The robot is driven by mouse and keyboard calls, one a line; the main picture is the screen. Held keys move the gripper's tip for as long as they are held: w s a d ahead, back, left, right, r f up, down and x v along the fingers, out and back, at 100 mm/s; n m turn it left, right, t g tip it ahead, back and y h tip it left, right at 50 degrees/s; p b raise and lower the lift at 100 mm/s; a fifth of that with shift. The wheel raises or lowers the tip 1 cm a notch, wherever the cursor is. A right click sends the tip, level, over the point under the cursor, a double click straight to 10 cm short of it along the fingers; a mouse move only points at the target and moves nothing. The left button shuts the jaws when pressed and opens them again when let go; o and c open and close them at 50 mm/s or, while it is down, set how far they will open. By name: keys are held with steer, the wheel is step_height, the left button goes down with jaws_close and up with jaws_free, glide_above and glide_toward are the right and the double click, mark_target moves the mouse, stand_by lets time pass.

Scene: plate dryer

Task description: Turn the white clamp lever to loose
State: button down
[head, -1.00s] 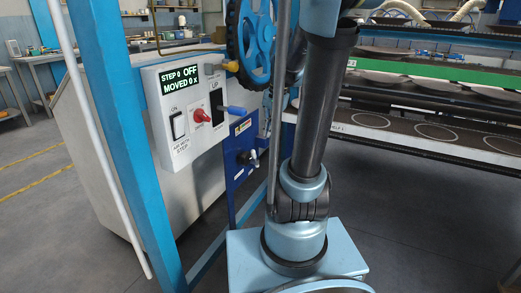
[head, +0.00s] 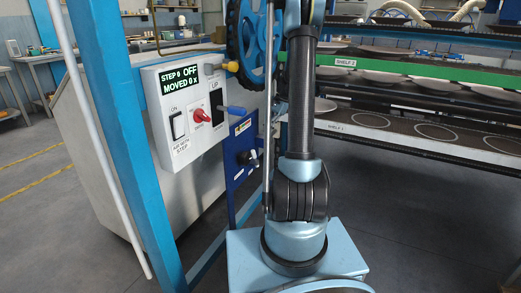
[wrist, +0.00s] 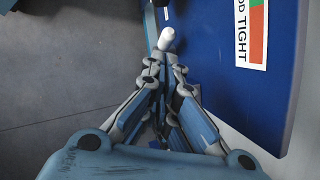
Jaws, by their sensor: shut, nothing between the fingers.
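The white rounded tip of the clamp lever (wrist: 167,38) shows in the wrist view, close to the blue panel (wrist: 235,90). My gripper (wrist: 165,60) is shut and empty, its fingertips right beside the tip. I cannot tell whether they touch it. The rest of the lever is largely hidden behind the fingers. In the head view the dark clamp hub (head: 244,157) sits on the blue panel below the control box, and my gripper is out of sight behind my arm.
A label (wrist: 251,30) with coloured bands and the word TIGHT is on the panel. A blue post (head: 125,150) stands at left; dryer shelves (head: 420,135) are at right.

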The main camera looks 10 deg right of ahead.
steer(key=shift+m, duration=0.4)
steer(key=a+f, duration=0.1)
steer(key=f, duration=0.3)
steer(key=w+a+f, duration=0.1)
steer(key=f, duration=0.3)
steer(key=w+a+f, duration=0.1)
steer(key=f, duration=0.2)
steer(key=shift+a+f, duration=0.15)
steer(key=shift+f, duration=0.25)
